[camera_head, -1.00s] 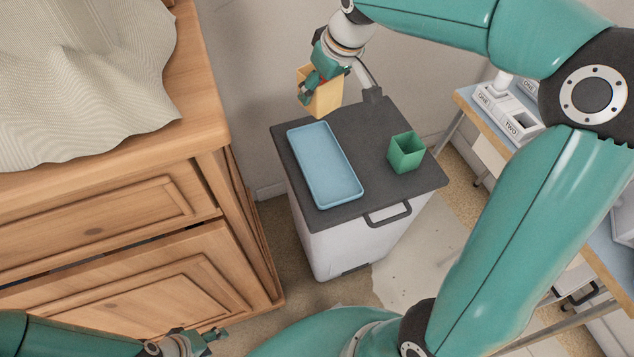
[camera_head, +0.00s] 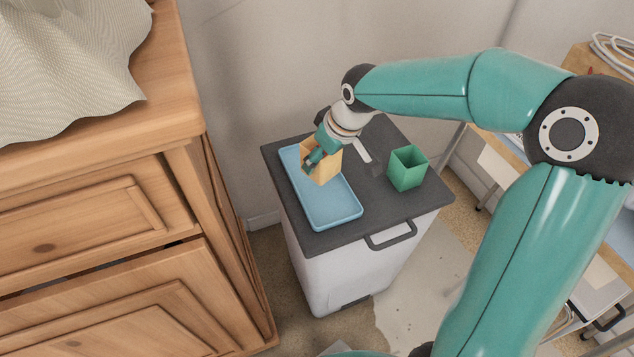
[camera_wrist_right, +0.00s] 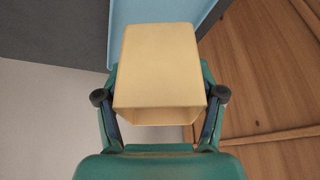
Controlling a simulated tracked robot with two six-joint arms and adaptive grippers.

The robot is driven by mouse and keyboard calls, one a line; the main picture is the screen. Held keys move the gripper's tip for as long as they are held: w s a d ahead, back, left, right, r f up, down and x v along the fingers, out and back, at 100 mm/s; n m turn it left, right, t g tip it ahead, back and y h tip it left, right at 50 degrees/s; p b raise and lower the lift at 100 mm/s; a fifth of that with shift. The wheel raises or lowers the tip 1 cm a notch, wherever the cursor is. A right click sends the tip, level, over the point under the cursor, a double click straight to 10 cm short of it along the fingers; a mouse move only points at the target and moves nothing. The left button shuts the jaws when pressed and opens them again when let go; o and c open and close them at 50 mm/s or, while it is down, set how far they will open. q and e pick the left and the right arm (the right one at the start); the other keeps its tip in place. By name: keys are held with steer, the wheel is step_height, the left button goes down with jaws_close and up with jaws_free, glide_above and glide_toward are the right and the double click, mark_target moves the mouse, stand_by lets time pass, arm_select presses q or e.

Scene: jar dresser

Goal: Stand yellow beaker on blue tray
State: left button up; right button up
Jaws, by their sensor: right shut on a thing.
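The yellow beaker (camera_head: 326,163) is a square, open-topped cup. My right gripper (camera_head: 312,162) is shut on it and holds it over the far half of the blue tray (camera_head: 334,212). The blue tray lies flat on the dark top of a white bin. My left gripper is not in view.
A green square cup (camera_head: 407,168) stands on the bin's dark top (camera_head: 300,236), right of the tray. A wooden dresser (camera_head: 95,220) with a cloth on it stands at the left. The near half of the tray is clear.

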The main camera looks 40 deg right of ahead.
mark_target(333, 162)
step_height(333, 162, down, 6)
steer(key=shift+f+b, duration=0.25)
steer(key=shift+b, duration=0.55)
steer(key=o, duration=1.3)
steer(key=shift+r, duration=0.1)
steer(key=p+v, duration=0.3)
steer(key=v, duration=0.8)
steer(key=shift+r, duration=0.25)
steer(key=shift+s+r, duration=0.2)
